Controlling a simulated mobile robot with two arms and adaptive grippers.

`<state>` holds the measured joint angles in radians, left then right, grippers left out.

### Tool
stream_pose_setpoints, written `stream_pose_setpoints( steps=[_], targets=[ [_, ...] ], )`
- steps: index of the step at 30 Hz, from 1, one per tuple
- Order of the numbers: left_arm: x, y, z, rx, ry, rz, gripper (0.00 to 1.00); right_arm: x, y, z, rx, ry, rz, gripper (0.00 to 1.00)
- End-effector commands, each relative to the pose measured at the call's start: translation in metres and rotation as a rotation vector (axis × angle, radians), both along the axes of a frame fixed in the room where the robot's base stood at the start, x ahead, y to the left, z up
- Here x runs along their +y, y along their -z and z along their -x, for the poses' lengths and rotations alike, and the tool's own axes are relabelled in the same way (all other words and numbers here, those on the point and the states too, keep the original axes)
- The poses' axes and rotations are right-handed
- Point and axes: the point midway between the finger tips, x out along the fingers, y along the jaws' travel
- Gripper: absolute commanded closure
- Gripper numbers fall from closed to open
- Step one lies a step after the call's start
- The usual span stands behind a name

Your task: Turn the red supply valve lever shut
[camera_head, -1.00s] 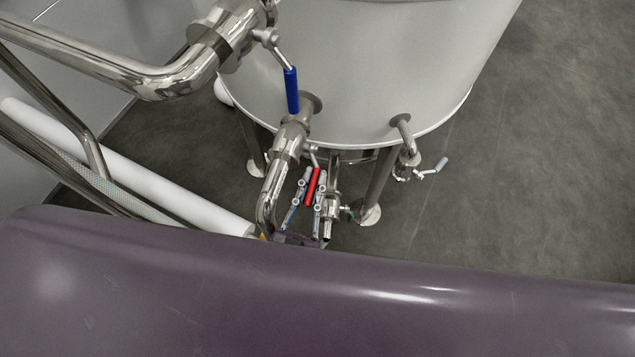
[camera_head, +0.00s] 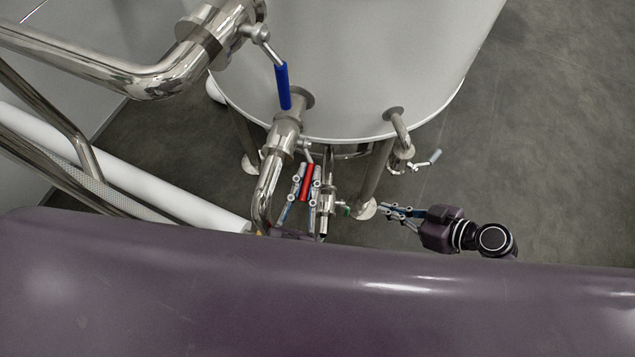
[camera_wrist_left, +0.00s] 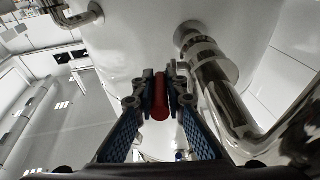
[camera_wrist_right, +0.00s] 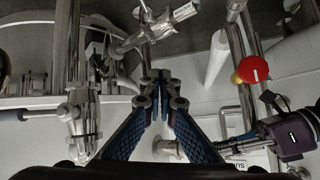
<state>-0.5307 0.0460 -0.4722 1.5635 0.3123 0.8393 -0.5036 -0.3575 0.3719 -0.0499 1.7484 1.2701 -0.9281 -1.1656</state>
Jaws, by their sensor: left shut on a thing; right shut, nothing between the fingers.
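The red lever (camera_head: 307,181) sits below the steel pipe at the tank's front edge. My left gripper (camera_head: 305,186) has its fingers on both sides of the lever and is shut on it. In the left wrist view the red lever (camera_wrist_left: 160,98) stands between the fingertips (camera_wrist_left: 159,92). Part of the lever's mount is hidden by the pipe. My right gripper (camera_head: 385,208) is shut and empty, to the right of the tank leg and apart from the lever. Its fingertips (camera_wrist_right: 160,77) meet in the right wrist view.
A blue-handled lever (camera_head: 283,86) hangs from the upper pipe. The pale tank (camera_head: 360,70) stands on steel legs. A small side valve (camera_head: 405,155) is near my right gripper. A red round knob (camera_wrist_right: 252,68) shows in the right wrist view. Floor at right is open.

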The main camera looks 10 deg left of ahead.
Motion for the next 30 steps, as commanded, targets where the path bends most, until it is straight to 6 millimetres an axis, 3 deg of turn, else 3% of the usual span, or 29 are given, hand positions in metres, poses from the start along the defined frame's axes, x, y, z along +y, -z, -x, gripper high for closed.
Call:
stream_pose_setpoints(
  steps=[1, 6, 9, 12, 15, 20, 30],
  targets=[
    [0.0, 0.0, 0.0, 0.0, 0.0, 0.0, 1.0, 0.012, -0.033, -0.001, -0.07, -0.069, -0.033, 1.0],
    [0.0, 0.0, 0.0, 0.001, 0.0, 0.0, 1.0, 0.048, -0.129, 0.015, -0.29, -0.289, -0.138, 1.0],
    [0.0, 0.0, 0.0, 0.001, 0.0, 0.0, 1.0, 0.062, -0.171, 0.03, -0.393, -0.39, -0.185, 1.0],
    [0.0, 0.0, 0.0, 0.001, 0.0, 0.0, 1.0, 0.071, -0.199, 0.044, -0.467, -0.46, -0.217, 1.0],
    [0.0, 0.0, 0.0, 0.001, 0.0, 0.0, 1.0, 0.076, -0.214, 0.052, -0.507, -0.499, -0.236, 1.0],
    [0.0, 0.001, 0.0, 0.001, 0.0, 0.0, 1.0, 0.089, -0.218, 0.053, -0.523, -0.513, -0.246, 1.0],
    [0.0, 0.001, 0.001, 0.001, 0.001, 0.0, 1.0, 0.155, -0.204, 0.039, -0.524, -0.51, -0.248, 1.0]
  ],
)
